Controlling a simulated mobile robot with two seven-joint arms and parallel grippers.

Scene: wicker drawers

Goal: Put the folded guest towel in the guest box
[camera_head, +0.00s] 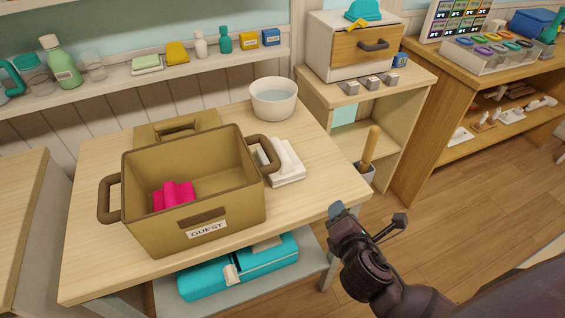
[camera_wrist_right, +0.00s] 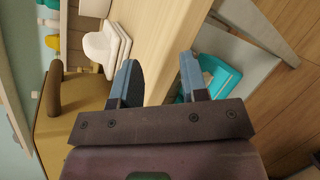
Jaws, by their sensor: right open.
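The guest box (camera_head: 150,228) is a tan bin with brown handles and a "GUEST" label, standing open on the wooden table. A crumpled-looking pink item (camera_head: 173,195) lies inside it. A white folded towel (camera_head: 288,168) lies on the table just right of the box, partly hidden by the box's right handle. My right gripper (camera_head: 340,211) is empty off the table's front right edge, to the right of and below the towel. In the wrist view its fingers (camera_wrist_right: 160,82) are apart, with the towel (camera_wrist_right: 118,45) beyond the left finger. My left gripper is not seen.
A white bowl (camera_head: 273,106) stands behind the towel, and a tan lid-like piece (camera_head: 150,132) lies behind the box. A teal folded item (camera_head: 205,280) is on the shelf below the table. A drawer unit (camera_head: 330,65) and side shelves stand at right. Table surface right of the towel is clear.

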